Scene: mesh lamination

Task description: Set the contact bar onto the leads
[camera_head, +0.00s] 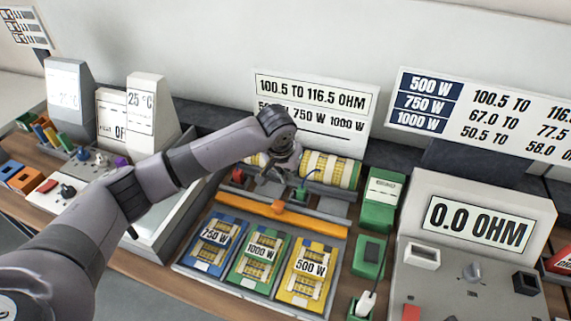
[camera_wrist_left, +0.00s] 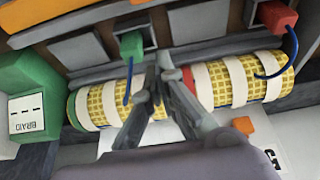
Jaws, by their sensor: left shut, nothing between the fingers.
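A long orange bar (camera_head: 282,215) with a raised orange block lies across the fixture in front of the yellow mesh roll (camera_head: 328,170); I cannot tell for sure that it is the contact bar. The roll has pale bands and also shows in the left wrist view (camera_wrist_left: 235,82). A green lead block (camera_wrist_left: 131,45) and a red lead block (camera_wrist_left: 276,16) each have a blue wire reaching the roll. My left gripper (camera_head: 272,178) is shut and empty over the roll, between the two leads; its tips also show in the left wrist view (camera_wrist_left: 160,68). My right gripper is out of view.
Blue, green and yellow wattage cards (camera_head: 255,262) lie in a tray in front. A meter (camera_head: 475,245) reading 0.0 OHM stands at the right, with green boxes (camera_head: 381,198) beside the fixture. A range sign (camera_head: 313,108) stands behind the roll.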

